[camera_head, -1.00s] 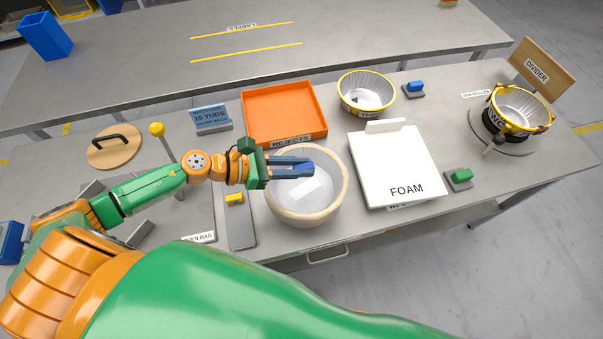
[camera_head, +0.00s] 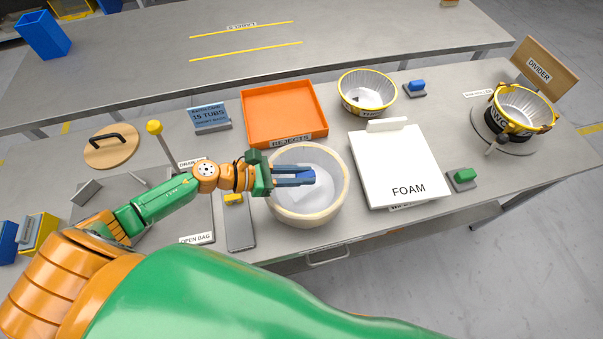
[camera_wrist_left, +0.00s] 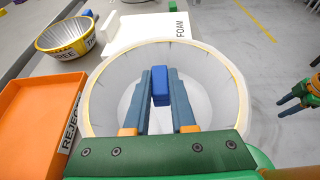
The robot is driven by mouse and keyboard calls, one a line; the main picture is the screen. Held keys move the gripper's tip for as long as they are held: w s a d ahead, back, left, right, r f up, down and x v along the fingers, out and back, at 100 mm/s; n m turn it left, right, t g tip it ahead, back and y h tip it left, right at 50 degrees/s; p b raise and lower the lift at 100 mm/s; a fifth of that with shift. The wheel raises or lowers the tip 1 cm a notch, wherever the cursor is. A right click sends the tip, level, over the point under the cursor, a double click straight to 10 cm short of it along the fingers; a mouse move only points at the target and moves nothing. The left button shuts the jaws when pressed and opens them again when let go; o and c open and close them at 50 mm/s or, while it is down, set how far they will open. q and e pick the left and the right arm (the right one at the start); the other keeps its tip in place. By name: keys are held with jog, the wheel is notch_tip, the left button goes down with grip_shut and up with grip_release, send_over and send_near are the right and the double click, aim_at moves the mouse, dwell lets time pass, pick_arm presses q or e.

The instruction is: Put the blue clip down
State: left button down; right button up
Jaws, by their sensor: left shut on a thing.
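The blue clip (camera_head: 308,176) is a small blue block between the fingertips of my left gripper (camera_head: 303,177). That gripper is shut on it, over the round pale-rimmed bowl (camera_head: 275,207). In the left wrist view the clip (camera_wrist_left: 160,88) sits between the two dark fingers, in front of the bowl's whitish inside. I cannot tell how far the clip is above the bowl's bottom. My right gripper (camera_wrist_left: 287,106) shows small at the right edge of the left wrist view; its opening is unclear.
An orange rejects tray (camera_head: 285,113) lies behind the bowl. A white foam board (camera_head: 392,160) is to its right. A yellow-rimmed tub (camera_head: 367,92) stands behind. A grey stand with a yellow clip (camera_head: 234,199) is left of the bowl, below my left wrist.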

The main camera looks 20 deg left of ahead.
pick_arm(q)
jog(key=c, duration=0.7)
grip_release()
jog(key=shift+c, duration=0.2)
jog(key=shift+r, duration=0.2)
jog(key=shift+r+p, duration=0.5)
jog(key=shift+p, duration=0.25)
jog(key=v, duration=1.2)
jog(key=shift+b, duration=0.45)
jog(key=shift+s+f, duration=0.1)
